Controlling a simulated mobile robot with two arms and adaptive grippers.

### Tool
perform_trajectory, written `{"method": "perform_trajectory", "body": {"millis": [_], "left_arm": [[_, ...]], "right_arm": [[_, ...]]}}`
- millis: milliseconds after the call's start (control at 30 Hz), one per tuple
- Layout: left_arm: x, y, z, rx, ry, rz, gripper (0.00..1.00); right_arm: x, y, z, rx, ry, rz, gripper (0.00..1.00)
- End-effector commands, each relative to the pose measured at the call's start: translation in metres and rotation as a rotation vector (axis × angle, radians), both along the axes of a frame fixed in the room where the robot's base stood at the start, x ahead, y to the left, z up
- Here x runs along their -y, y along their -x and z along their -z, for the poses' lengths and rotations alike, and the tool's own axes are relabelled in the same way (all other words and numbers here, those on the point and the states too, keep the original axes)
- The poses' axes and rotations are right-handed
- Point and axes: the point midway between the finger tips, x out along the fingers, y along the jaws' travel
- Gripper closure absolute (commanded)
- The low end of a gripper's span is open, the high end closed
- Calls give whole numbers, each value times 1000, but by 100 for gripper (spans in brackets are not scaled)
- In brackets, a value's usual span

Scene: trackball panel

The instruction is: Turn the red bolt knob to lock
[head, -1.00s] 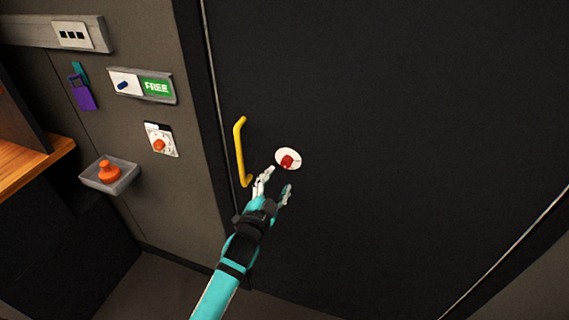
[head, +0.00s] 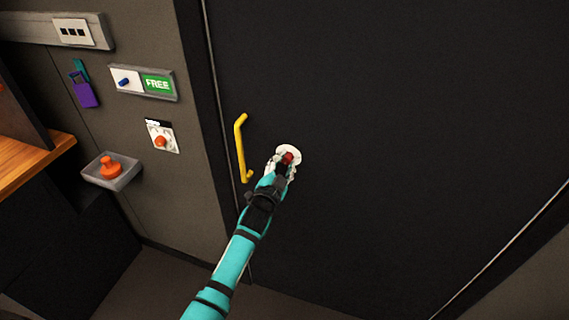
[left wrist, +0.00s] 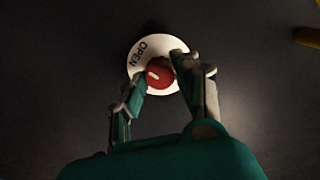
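The red bolt knob (head: 288,157) sits on a round white plate (head: 294,151) on the dark door. In the left wrist view the knob (left wrist: 158,74) has a white mark at its left, and the plate (left wrist: 150,48) reads OPEN at its upper left. My left gripper (head: 281,166) is at the knob. In the left wrist view its fingertips (left wrist: 161,68) bend inward and close on the knob from either side. The fingers hide part of the plate. My right gripper is not in view.
A yellow handle (head: 239,150) stands out from the door just left of the knob. The wall further left carries a green FREE sign (head: 158,84), a small orange button panel (head: 161,137) and a tray (head: 124,176) with an orange knob. The door is bare right of the knob.

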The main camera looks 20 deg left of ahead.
Motion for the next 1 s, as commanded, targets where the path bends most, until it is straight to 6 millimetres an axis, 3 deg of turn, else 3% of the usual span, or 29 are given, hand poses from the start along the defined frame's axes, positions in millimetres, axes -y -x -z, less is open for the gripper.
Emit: {"method": "perform_trajectory", "body": {"millis": [33, 200, 567, 1000], "left_arm": [[0, 0, 0, -1, 0, 1, 78], [0, 0, 0, -1, 0, 1, 100], [0, 0, 0, -3, 60, 0, 100], [0, 0, 1, -16, 404, 0, 100]], "right_arm": [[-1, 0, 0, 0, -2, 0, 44], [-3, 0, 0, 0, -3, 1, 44], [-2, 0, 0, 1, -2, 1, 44], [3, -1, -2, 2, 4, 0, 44]]}}
